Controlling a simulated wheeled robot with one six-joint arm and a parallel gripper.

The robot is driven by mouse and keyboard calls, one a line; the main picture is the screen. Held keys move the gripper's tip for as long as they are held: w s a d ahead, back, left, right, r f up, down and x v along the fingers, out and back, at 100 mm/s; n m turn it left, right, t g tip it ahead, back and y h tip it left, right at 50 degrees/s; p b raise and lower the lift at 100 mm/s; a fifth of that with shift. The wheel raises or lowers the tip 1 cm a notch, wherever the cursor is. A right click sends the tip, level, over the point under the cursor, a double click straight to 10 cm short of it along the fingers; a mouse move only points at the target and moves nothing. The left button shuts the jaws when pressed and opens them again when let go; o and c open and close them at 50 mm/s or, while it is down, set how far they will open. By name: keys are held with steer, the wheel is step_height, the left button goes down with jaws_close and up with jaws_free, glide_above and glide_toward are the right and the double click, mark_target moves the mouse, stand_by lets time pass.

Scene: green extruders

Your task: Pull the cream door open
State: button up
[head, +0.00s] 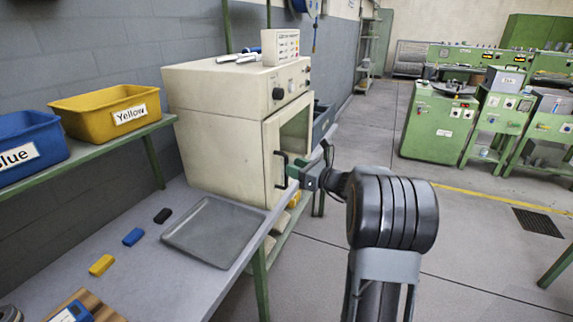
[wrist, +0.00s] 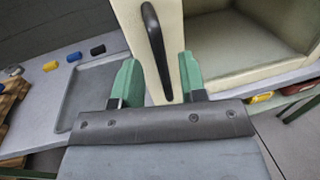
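The cream oven (head: 225,110) stands on the grey bench. Its cream door (head: 273,140) is at the front, with a dark upright handle (head: 277,170). In the wrist view the handle (wrist: 153,40) runs down a cream panel (wrist: 178,45), with a pale hollow (wrist: 235,50) to its right. I cannot tell how far the door stands open. My gripper (head: 293,170) is at the handle. In the wrist view its green fingers (wrist: 160,78) are apart, with the handle's lower part between them and gaps showing on both sides.
Yellow (head: 108,112) and blue (head: 28,148) bins stand on the shelf at left. Open floor (head: 480,240) lies to the right, before green machines (head: 437,125).

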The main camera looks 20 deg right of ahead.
mark_target(287, 185)
steer(key=shift+x, duration=1.95)
steer(key=shift+c, duration=0.3)
jaws_close()
steer(key=shift+d, duration=0.1)
